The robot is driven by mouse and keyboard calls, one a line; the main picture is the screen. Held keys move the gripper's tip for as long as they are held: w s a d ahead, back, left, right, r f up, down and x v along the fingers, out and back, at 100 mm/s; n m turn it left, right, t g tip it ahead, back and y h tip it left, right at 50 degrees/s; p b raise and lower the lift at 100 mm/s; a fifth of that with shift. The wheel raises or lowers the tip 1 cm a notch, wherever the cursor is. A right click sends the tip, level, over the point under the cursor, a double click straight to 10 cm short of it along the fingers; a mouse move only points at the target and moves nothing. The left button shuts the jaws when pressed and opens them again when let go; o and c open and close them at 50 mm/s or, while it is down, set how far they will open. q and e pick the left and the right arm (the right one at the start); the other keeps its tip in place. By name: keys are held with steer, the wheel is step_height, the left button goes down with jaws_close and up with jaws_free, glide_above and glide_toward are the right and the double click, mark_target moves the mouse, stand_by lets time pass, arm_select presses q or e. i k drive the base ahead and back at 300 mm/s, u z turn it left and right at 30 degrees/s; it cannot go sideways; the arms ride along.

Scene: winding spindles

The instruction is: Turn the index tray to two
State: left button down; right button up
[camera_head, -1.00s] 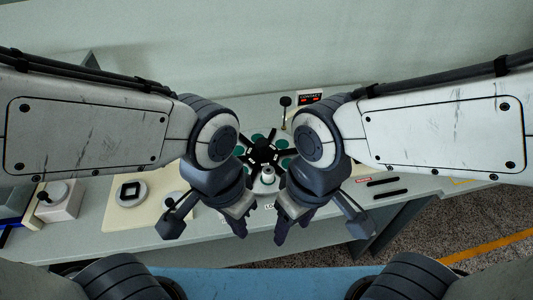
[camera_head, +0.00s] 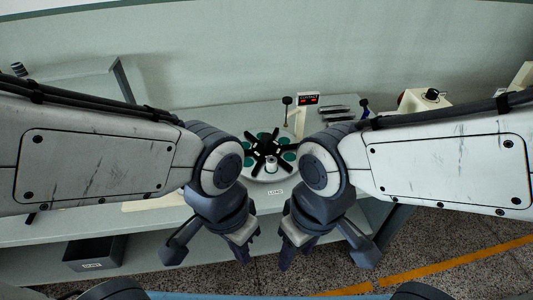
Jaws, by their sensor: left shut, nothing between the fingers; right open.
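The index tray (camera_head: 258,174) is a pale round plate with green round pads and a black spoked hub (camera_head: 268,150) on top. It sits on the bench between my two arms, and a small white cylinder (camera_head: 270,163) stands at its near side. A label reading LOAD (camera_head: 275,192) is on the bench in front of it. My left gripper (camera_head: 243,254) is shut and empty, in front of and below the tray. My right gripper (camera_head: 287,261) is open and empty beside it. Neither touches the tray. My arms hide parts of the bench either side.
A small box with a red display (camera_head: 308,99) and a black-knobbed lever (camera_head: 287,101) stand behind the tray. A cream machine (camera_head: 425,99) is at the back right. A dark bin (camera_head: 93,254) sits under the bench at left. Speckled floor with an orange line lies at front right.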

mark_target(259, 144)
steer(key=u, duration=0.55)
steer(key=i, duration=1.05)
steer(key=z, duration=0.25)
